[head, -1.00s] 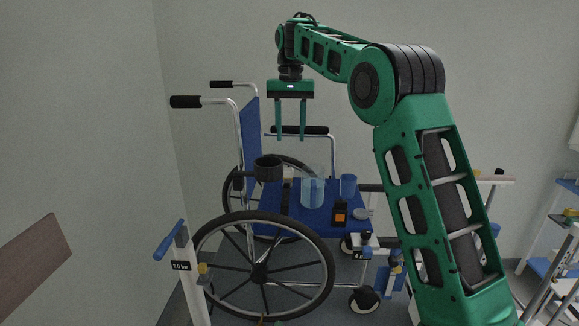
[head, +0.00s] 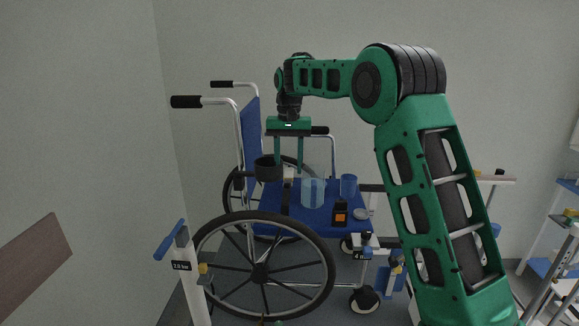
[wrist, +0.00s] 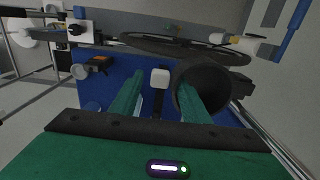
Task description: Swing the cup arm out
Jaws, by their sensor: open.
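The cup arm carries a dark round cup holder (head: 267,170) at the near side of the wheelchair, beside the blue seat. In the wrist view the cup holder (wrist: 202,78) has its open mouth toward the camera. A small white tab (wrist: 160,78) stands next to it on a dark strip. My gripper (head: 288,168) is open and points down above the tab. In the wrist view its two green fingers (wrist: 158,95) flank the line to the tab, and the right finger overlaps the cup's mouth. I cannot tell whether it touches the cup.
A clear beaker (head: 313,192), a blue cup (head: 348,186) and a black-and-orange box (head: 340,213) stand on the blue seat (head: 285,215). The large wheel (head: 262,268) is at the near side. The backrest (head: 252,135) rises to the left.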

